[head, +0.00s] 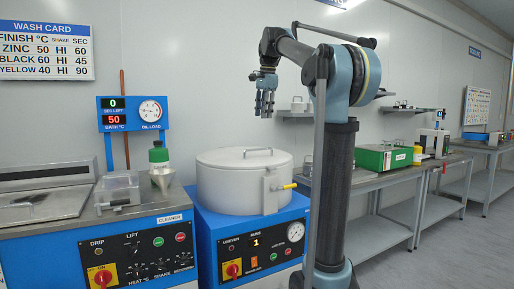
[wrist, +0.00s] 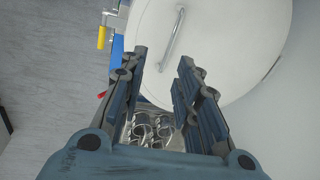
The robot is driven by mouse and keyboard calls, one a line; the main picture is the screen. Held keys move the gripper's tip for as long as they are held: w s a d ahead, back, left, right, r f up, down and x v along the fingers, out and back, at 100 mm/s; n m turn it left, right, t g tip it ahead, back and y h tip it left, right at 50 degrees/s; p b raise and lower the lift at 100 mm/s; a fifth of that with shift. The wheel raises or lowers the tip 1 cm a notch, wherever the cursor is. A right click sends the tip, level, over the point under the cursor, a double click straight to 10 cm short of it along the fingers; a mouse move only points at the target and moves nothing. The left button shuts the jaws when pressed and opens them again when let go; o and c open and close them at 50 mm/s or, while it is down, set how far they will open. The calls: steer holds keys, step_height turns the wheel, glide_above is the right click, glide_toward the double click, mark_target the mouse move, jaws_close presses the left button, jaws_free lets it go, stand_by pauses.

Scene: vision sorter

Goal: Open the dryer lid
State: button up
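The dryer (head: 252,240) is a blue cabinet with a round grey-white drum on top. Its lid (head: 245,158) is down on the drum and has a curved bar handle (head: 258,150). A latch with a yellow lever (head: 289,186) sits at the drum's front right. In the wrist view the lid (wrist: 235,50) fills the upper right, with its metal handle (wrist: 172,40) and the yellow lever (wrist: 102,37) at upper left. My gripper (head: 264,108) hangs above the lid, empty, with its fingers apart; it also shows in the wrist view (wrist: 163,72).
A blue washer (head: 110,255) with a metal lid (head: 40,205) stands left of the dryer. A blue display panel (head: 133,113) is on the wall. Benches with a green box (head: 380,158) are at right. A wall shelf (head: 297,113) is behind my arm.

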steer(key=w+a+r, duration=0.1)
steer(key=w+r, duration=0.1)
glide_toward(246, 151)
steer(key=shift+m, duration=0.4)
steer(key=w+d+f, duration=0.1)
steer(key=f, duration=0.1)
steer(key=w+d+f, duration=0.1)
steer(key=d+f, duration=0.1)
steer(key=w+d+f, duration=0.1)
steer(key=w+f, duration=0.1)
steer(key=f, duration=0.1)
steer(key=shift+w+d, duration=0.1)
steer(key=shift+d, duration=0.1)
jaws_close()
